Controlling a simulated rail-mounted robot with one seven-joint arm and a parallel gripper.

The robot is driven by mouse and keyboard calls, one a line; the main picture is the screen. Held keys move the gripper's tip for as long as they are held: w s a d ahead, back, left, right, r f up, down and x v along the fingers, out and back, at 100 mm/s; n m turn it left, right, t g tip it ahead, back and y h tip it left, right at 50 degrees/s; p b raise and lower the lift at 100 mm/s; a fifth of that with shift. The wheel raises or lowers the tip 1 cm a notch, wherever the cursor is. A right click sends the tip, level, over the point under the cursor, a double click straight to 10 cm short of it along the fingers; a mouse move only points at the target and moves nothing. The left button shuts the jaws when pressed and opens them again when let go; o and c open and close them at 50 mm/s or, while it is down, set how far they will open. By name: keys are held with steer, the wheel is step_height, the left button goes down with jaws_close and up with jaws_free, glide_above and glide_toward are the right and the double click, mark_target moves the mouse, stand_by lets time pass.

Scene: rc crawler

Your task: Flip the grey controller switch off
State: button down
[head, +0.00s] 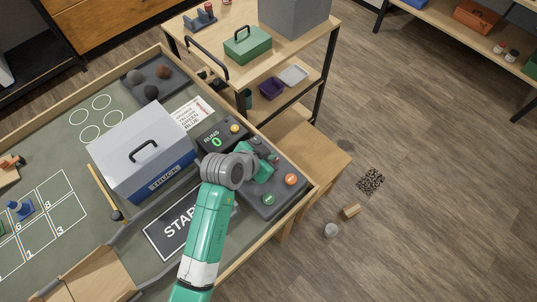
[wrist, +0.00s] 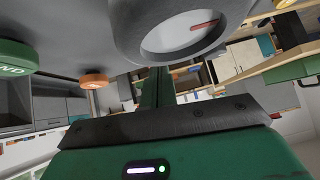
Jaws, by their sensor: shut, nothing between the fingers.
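The grey controller (head: 262,208) sits at the right edge of the green-topped table. It carries an orange button (head: 291,180) and a green button (head: 268,199). My gripper (head: 271,160) is over its back part, shut and empty, and my arm hides much of that area. In the wrist view, the shut fingers (wrist: 156,88) point towards the underside of a large grey ring (wrist: 128,35) with a red mark inside. I cannot tell whether this ring is part of the switch, or whether the fingers touch it. The orange button (wrist: 93,79) is to its left. The switch's position is not clear.
A black display (head: 222,136) reading "RUNS 0" stands just behind the controller. A grey-blue toolbox (head: 145,150) is to the left, and a START mat (head: 172,228) is in front. A wooden cart (head: 290,60) with a green box stands behind.

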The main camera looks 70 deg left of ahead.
steer(key=r+p, duration=0.2)
steer(key=r, duration=0.1)
steer(key=r+p, duration=0.1)
steer(key=r, duration=0.1)
steer(key=shift+s+a, duration=0.2)
steer(key=shift+s, duration=0.15)
steer(key=a+v, duration=0.1)
steer(key=v, duration=0.7)
steer(key=shift+s, duration=0.6)
steer(key=shift+d+r, duration=0.1)
steer(key=shift+r, duration=0.05)
steer(key=w+d+r+m+t+y+p, duration=0.1)
steer(key=w+d+r+t+y+p, duration=0.2)
steer(key=w+r, duration=1.05)
steer(key=w+d+r+m+t+h+p, duration=0.1)
steer(key=w+d+r+t, duration=0.2)
steer(key=d+r, duration=0.5)
steer(key=w+d+r+m+t+h, duration=0.1)
steer(key=w+d+r+t, duration=0.25)
steer(key=r, duration=0.85)
steer(key=s+d+r+t+h+p, duration=0.1)
steer(key=s+d+r+t+h, duration=0.1)
steer(key=d+r, duration=0.8)
steer(key=s+d+r+t+h+p, duration=0.1)
steer(key=d+r+t, duration=0.4)
steer(key=d+r, duration=0.6)
step_height(320, 180, up, 2)
steer(key=shift+s+r+m+h, duration=0.1)
steer(key=shift+s+m+h, duration=0.2)
steer(key=shift+s+h, duration=0.65)
